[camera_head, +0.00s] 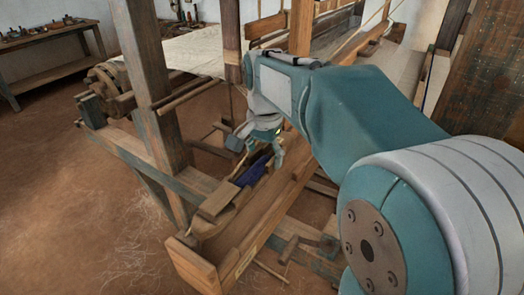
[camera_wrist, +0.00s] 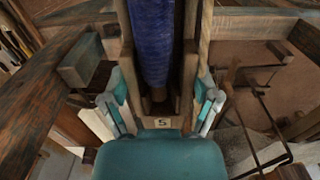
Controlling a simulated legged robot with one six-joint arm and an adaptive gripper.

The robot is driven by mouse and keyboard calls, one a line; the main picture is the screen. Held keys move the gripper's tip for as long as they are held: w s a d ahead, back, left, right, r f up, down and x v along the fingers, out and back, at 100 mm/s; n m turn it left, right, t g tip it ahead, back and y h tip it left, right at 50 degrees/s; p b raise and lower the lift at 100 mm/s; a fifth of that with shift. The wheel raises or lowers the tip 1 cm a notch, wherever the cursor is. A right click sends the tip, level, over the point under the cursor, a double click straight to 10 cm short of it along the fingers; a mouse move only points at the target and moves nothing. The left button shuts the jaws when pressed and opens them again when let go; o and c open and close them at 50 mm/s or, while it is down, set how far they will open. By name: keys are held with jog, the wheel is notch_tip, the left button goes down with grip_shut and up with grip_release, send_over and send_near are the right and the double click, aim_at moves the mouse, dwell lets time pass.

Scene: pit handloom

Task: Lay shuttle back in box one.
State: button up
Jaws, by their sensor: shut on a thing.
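The shuttle shows in the wrist view as long blue yarn (camera_wrist: 152,40) between two narrow wooden sides, with a small plate marked "5" (camera_wrist: 162,123) at the near end. My gripper (camera_wrist: 163,98) has one finger on each side of this wooden body and is shut on it. In the head view, my gripper (camera_head: 264,143) points down over the loom's beam, with the blue of the shuttle (camera_head: 253,171) just below it. The shuttle lies along the wooden trough (camera_head: 245,215). Whether it touches the trough floor cannot be told. My fingers hide part of it.
The loom's thick upright post (camera_head: 150,90) stands left of my gripper. Pale cloth or warp (camera_head: 200,50) stretches behind. A workbench (camera_head: 45,45) with small tools stands at the far left. Thin bent rods (camera_wrist: 265,130) show at the right in the wrist view. The earthen floor is clear at left.

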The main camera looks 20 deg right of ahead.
aim_at(264, 194)
jog(key=shift+f, duration=4.1)
jog(key=o, duration=1.1)
jog(key=shift+o, duration=0.2)
jog(key=shift+r, duration=4)
jog(key=s+a+f+n+t, duration=0.1)
jog(key=s+a+n+t, duration=0.1)
jog(key=s+n, duration=0.3)
jog(key=s+a+f+n+t, duration=0.1)
jog(key=s+n, duration=0.4)
jog(key=s, duration=0.7)
jog(key=f+t, duration=0.1)
jog(key=t, duration=0.1)
jog(key=shift+a+n+t, duration=0.3)
jog(key=shift+a+n, duration=0.1)
